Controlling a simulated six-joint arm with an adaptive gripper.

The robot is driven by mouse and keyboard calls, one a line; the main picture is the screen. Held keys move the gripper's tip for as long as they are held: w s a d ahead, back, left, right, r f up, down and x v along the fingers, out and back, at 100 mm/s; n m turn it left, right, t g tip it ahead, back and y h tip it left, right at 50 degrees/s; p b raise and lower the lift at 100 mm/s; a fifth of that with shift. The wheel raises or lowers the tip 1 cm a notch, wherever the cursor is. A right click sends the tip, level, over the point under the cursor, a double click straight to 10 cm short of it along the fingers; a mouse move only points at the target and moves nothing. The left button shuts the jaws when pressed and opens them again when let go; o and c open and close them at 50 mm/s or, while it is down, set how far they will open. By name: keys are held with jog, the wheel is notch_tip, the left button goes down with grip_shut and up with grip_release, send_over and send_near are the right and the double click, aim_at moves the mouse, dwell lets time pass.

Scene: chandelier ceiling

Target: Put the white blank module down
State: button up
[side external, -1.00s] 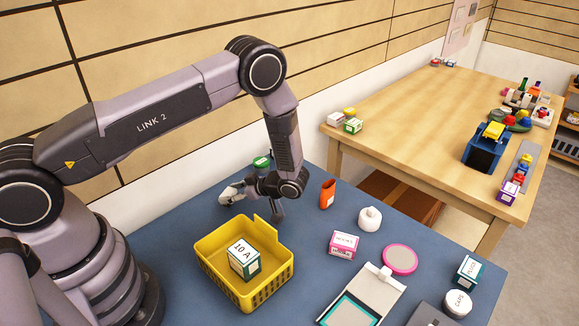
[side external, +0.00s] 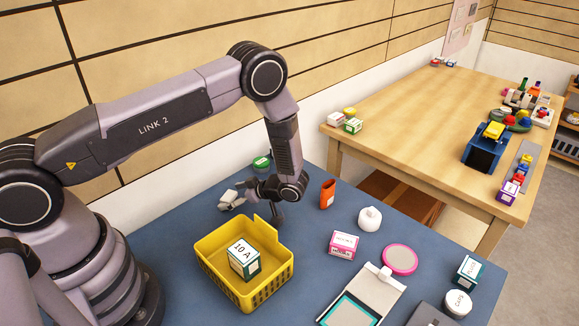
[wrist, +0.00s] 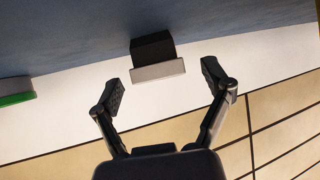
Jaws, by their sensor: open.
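The white blank module (wrist: 157,67) shows in the wrist view as a dark block with a pale grey-white face, at the edge of the blue table top. My gripper (wrist: 162,80) is open, its two dark fingers spread wide with gaps on both sides of the module. It does not grip the module. In the side external view my gripper (side external: 240,193) is low over the back left of the blue table, behind the yellow basket. The module's pale shape (side external: 228,205) lies by the fingertips, and part of it is hard to make out.
A yellow basket (side external: 280,278) holding a 10 A box (side external: 244,258) stands just in front. A green-topped tin (side external: 262,162) is behind the gripper; an orange holder (side external: 327,194) and white bottle (side external: 370,218) are to its right. The wall runs close along the back.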

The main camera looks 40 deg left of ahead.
jog(key=v, duration=1.2)
jog(key=w+a+r+m+t+h, duration=0.25)
jog(key=w+r+t, duration=0.65)
jog(key=w+r, duration=0.45)
jog(key=d+r+m+t+h, duration=0.2)
jog(key=r+m+t+h, duration=0.1)
jog(key=r, duration=0.6)
jog(key=d+r+m+t+h, duration=0.2)
jog(key=r+m+t+h, duration=0.1)
jog(key=r, duration=0.5)
jog(key=s+d+r+m+h, duration=0.1)
jog(key=s+r+m+h, duration=0.3)
jog(key=s, duration=0.5)
jog(key=s+d+r+m+h, duration=0.1)
jog(key=s+r+m+h, duration=0.1)
jog(key=s+r+m, duration=0.55)
jog(key=s+a+f+m+g+y, duration=0.1)
jog(key=s+a+f+g, duration=0.1)
jog(key=s, duration=0.8)
jog(key=s+a+f+m+g+y, duration=0.1)
jog(key=s+a+f+g+y, duration=0.1)
jog(key=s+f, duration=0.4)
jog(key=s+a+g, duration=0.1)
jog(key=s+a, duration=0.1)
jog(key=s, duration=0.3)
jog(key=shift+s+a+f, duration=0.2)
jog(key=shift+a+f, duration=0.05)
jog(key=shift+a, duration=0.1)
